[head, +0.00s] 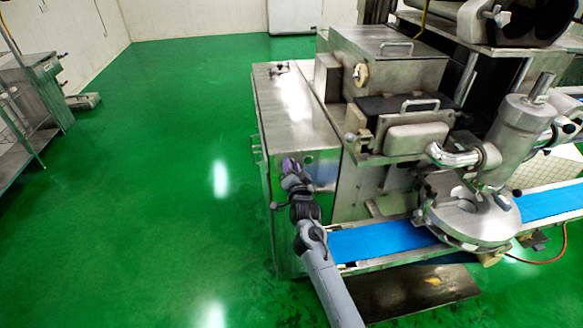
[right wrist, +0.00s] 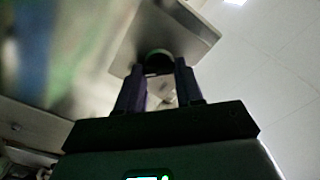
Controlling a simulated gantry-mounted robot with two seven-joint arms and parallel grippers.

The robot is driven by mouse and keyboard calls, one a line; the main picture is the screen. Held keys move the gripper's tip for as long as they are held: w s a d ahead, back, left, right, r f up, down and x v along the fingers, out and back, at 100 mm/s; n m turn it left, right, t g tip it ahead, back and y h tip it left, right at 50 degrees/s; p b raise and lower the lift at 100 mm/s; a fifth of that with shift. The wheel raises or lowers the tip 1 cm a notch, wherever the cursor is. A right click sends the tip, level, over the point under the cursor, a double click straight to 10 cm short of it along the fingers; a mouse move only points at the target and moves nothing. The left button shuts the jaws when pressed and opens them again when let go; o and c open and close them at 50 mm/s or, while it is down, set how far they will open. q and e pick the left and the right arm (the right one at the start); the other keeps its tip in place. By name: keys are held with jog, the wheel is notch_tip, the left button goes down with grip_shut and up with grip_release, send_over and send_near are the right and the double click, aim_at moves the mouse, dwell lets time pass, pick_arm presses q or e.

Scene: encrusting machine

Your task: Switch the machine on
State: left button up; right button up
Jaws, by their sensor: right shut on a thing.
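The steel encrusting machine (head: 297,118) stands right of centre in the head view, with a boxy cabinet at its left. My right gripper (head: 290,163) reaches up to the upper part of the cabinet's front face. In the right wrist view its two purple fingers (right wrist: 160,82) are on either side of a dark round knob (right wrist: 158,58) with a greenish rim. The knob sits on a light metal plate (right wrist: 195,35). The fingers are shut on it. The knob is hidden behind the gripper in the head view. My left gripper is not in view.
A blue conveyor belt (head: 385,241) runs to the right of my right arm, under a round steel head (head: 475,218). A steel rack (head: 35,95) stands at the far left. The green floor (head: 150,190) between is clear.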

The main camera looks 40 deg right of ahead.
jog(key=shift+m, duration=0.5)
jog(key=o, duration=1)
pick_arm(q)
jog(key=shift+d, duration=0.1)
pick_arm(e)
jog(key=shift+o, duration=0.2)
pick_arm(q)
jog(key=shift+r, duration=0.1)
